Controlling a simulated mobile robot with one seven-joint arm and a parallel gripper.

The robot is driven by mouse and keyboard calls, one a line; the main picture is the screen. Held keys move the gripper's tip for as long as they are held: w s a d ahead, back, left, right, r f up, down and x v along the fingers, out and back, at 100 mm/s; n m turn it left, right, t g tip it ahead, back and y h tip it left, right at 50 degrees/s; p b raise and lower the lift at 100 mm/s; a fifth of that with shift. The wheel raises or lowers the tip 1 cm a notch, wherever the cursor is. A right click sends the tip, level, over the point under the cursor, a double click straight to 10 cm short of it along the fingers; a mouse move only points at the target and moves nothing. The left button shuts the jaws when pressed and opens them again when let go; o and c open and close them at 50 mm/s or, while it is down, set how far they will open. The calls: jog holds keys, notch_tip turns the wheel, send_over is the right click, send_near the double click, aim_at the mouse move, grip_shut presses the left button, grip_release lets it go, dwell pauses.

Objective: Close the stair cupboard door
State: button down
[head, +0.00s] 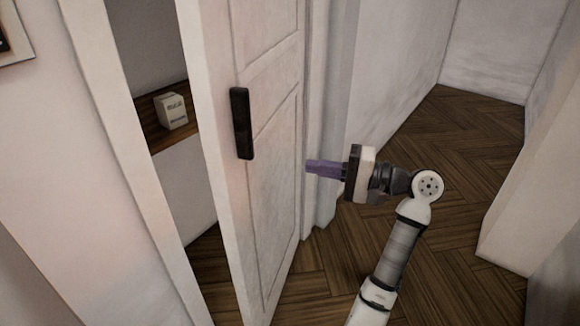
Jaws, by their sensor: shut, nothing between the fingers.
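The stair cupboard door (272,57) is a white panelled door, standing ajar. An upright black handle (241,123) is on its face near the left edge. A gap to the left of the door shows the cupboard's inside. My gripper (310,166) is to the right of the handle, its purple fingers pointing left towards the door's outer face. The fingers are shut and empty. I cannot tell whether the fingertips touch the door.
Inside the cupboard, a small pale box with print (172,111) sits on a wooden shelf (154,133). The white door frame (112,100) stands at left. Dark herringbone floor (440,135) is clear at right, between white walls, with a wall corner (530,200) at far right.

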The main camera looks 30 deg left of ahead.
jog(key=p+x, duration=0.1)
jog(key=x, duration=1.2)
